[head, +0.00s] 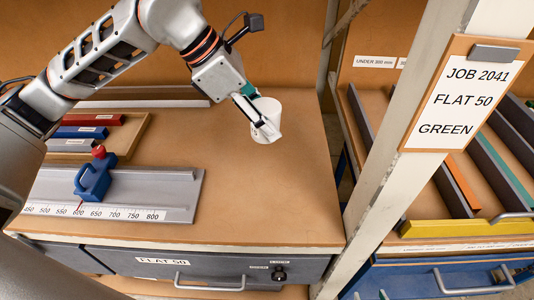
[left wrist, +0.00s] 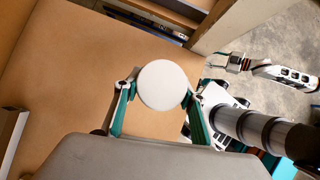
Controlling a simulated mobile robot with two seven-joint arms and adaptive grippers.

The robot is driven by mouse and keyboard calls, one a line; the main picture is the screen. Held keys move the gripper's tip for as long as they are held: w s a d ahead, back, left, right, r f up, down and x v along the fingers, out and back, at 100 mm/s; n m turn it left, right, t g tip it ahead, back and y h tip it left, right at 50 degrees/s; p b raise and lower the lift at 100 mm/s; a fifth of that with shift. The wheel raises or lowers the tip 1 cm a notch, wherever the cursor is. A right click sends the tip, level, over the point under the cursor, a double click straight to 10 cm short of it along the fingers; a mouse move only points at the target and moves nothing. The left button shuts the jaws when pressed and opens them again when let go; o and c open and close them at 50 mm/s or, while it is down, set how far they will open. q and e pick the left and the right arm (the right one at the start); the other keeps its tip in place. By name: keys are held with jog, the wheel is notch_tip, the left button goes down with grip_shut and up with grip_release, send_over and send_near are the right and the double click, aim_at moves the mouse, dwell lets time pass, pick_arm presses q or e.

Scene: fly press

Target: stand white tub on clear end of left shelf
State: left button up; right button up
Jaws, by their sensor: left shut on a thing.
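The white tub (head: 268,118) is held by my left gripper (head: 262,108) over the clear right part of the left shelf (head: 270,190). It looks slightly tilted in the head view, and I cannot tell its height above the wood. In the left wrist view, the tub (left wrist: 165,85) shows as a round white face between the green-edged fingers of my left gripper (left wrist: 158,104). My right gripper (left wrist: 232,62) appears small in the left wrist view, away from the shelf; its jaw state is unclear.
A grey ruled plate (head: 150,190) with a blue clamp (head: 93,180) lies on the left part of the shelf, before a tray of coloured bars (head: 88,132). A pale post (head: 400,140) with a job card (head: 465,95) stands at right. Bare wood surrounds the tub.

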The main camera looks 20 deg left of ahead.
pick_arm(q)
jog(key=shift+w+r+m+g, duration=0.1)
jog(key=shift+r+m+g, duration=0.25)
jog(key=shift+m, duration=0.45)
notch_tip(320, 180, down, 20)
jog(key=shift+r+b, duration=0.1)
jog(key=shift+b, duration=0.45)
jog(key=o, duration=1.4)
jog(key=shift+a+r, duration=0.3)
jog(key=shift+r, duration=0.05)
jog(key=v, duration=1.1)
jog(key=shift+a, duration=0.15)
jog(key=shift+f, duration=0.1)
